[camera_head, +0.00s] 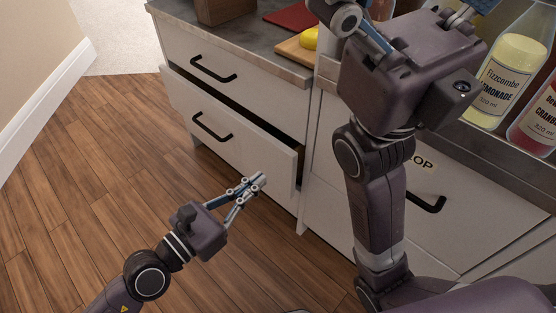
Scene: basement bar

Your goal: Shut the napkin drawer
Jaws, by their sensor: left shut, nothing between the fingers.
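One drawer in the white left cabinet stands partly open; its white front (250,143) with a black handle (212,128) sticks out below a closed upper drawer. I take it to be the napkin drawer, though no napkins or label show on it. A dark gap shows above its front. My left gripper (260,180) is shut and empty, near the lower right part of the drawer front; I cannot tell whether it touches. My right gripper (405,15) is raised at the top, its fingers spread wide and their tips partly out of frame.
The closed upper drawer has a black handle (214,69). A grey counter (232,44) above bears a wooden block (222,9), a red board (291,16) and a lemon (309,38) on a cutting board. Bottles (508,75) stand at the right. Wooden floor (90,190) is clear at the left.

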